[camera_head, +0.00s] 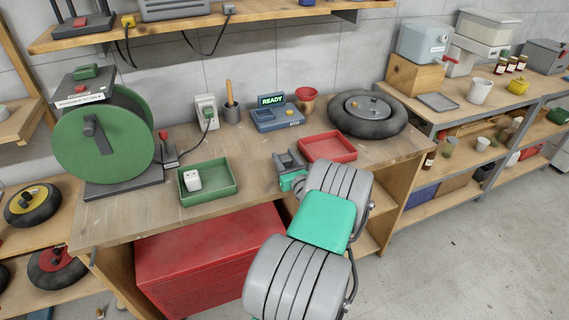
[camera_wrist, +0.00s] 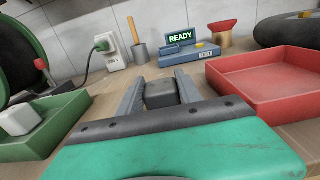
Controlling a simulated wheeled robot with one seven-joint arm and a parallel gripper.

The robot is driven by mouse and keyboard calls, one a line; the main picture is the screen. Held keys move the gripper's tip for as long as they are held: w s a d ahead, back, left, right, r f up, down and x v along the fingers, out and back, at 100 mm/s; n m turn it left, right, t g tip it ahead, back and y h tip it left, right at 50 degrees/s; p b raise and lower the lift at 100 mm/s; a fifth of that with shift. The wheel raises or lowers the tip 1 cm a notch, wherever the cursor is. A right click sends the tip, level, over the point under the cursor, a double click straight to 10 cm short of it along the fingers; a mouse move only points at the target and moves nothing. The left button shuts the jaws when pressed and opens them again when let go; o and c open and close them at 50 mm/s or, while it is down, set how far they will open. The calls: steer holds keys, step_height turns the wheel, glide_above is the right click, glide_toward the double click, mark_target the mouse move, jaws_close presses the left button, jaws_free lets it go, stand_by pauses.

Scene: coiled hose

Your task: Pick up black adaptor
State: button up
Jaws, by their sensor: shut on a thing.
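The black adaptor (camera_wrist: 161,94) is a small dark block between the two grey fingers of my gripper (camera_wrist: 160,92) in the wrist view. My gripper is shut on it. In the head view my gripper (camera_head: 289,162) is over the workbench, between the green tray and the red tray, and the adaptor is hard to make out there. I cannot tell for sure whether the adaptor touches the bench top.
A green tray (camera_head: 232,188) with a white adaptor (camera_head: 192,180) is to the left. A red tray (camera_head: 328,158) is close on the right. Behind stand a READY device (camera_head: 277,120), a red funnel (camera_head: 306,92) and a wheel (camera_head: 367,130). A green hose reel (camera_head: 90,150) stands at left.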

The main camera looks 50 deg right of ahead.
jaws_close()
